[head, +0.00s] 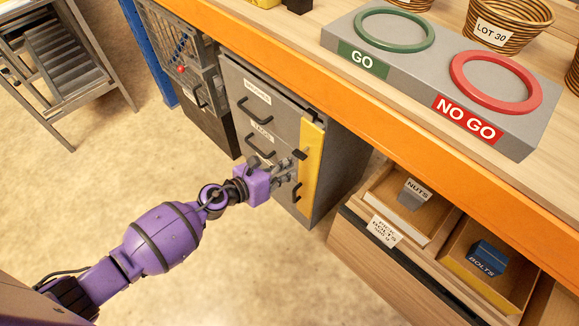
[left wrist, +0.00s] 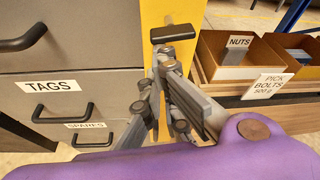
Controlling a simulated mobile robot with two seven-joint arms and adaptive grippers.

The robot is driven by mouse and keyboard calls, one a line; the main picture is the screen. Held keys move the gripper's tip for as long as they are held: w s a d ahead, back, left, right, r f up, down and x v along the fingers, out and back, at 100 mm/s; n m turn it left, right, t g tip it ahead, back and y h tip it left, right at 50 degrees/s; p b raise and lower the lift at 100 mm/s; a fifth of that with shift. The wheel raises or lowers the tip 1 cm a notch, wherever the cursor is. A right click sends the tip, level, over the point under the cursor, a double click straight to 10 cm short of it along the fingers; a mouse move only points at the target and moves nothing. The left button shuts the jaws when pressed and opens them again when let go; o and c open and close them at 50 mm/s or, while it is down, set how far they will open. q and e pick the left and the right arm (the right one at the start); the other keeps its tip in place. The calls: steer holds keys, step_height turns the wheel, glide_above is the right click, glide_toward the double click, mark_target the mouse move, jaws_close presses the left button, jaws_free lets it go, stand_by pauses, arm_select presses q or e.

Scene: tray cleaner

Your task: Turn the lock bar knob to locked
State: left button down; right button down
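The lock bar (head: 312,160) is a yellow upright strip on the right side of the grey drawer cabinet's front. It also shows in the left wrist view (left wrist: 165,12). Its knob (head: 299,154) is a dark T-shaped handle, lying nearly level across the bar in the left wrist view (left wrist: 172,32). My left gripper (head: 288,166) is in front of the bar, with its fingertips just below the knob in the left wrist view (left wrist: 166,60). The fingers overlap in view, so their opening is unclear. I see nothing held, and cannot tell whether they touch the bar. My right gripper is not in view.
The cabinet has drawers with dark handles, one labelled TAGS (left wrist: 54,87). The orange-edged workbench (head: 340,105) overhangs it. Open bins with NUTS (head: 417,190) and BOLTS (head: 487,258) labels are to the right.

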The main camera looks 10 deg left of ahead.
arm_select(q)
steer(key=shift+w+a+r, duration=0.2)
steer(key=shift+w+r, duration=0.05)
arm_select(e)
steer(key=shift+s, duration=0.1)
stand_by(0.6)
arm_select(q)
steer(key=shift+r, duration=0.1)
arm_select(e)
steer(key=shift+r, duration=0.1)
